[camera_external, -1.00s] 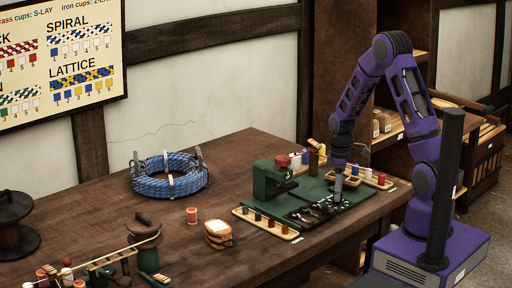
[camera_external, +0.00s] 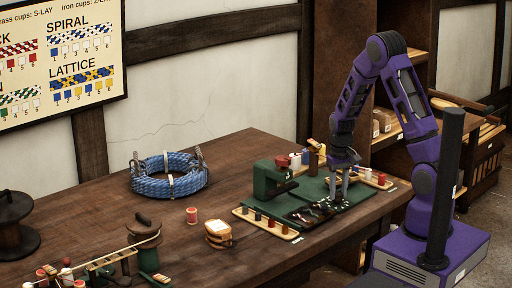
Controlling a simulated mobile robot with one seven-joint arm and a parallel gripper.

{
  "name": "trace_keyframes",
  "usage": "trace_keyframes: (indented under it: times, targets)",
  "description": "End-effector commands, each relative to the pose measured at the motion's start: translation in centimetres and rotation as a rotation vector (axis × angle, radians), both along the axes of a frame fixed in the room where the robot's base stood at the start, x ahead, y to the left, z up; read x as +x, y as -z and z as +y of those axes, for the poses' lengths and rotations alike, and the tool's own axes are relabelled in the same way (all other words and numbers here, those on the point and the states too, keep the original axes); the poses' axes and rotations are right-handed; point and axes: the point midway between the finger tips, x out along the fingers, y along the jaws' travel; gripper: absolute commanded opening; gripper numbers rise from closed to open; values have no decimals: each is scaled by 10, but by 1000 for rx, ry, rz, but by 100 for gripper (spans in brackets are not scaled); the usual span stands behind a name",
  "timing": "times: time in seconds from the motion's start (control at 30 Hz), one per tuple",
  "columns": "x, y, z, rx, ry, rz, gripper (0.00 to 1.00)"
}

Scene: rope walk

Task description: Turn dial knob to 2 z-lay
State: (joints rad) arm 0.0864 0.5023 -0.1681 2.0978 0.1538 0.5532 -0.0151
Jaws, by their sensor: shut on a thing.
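My purple arm reaches down over the green machine (camera_external: 272,180) on the wooden table. My gripper (camera_external: 340,200) points down at the right part of the machine's green base, beside a dark plate (camera_external: 305,214) with small light parts on it. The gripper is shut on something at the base. The dial knob itself is too small and too covered by the fingers to make out. Its marks and its setting cannot be read here.
A tray of colored spools (camera_external: 268,223) lies in front of the machine, and more spools (camera_external: 372,178) stand behind it to the right. The table's middle is clear.

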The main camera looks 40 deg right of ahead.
Motion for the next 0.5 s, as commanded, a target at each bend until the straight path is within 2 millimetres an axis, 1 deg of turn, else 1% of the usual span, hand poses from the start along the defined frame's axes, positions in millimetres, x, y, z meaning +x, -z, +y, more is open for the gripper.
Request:
trace_keyframes:
  times: [0.2, 0.5]
  targets:
    - [1, -1, 0, -1, 141, -2, 0]
    - [1, -1, 0, 0, 243, -2, 0]
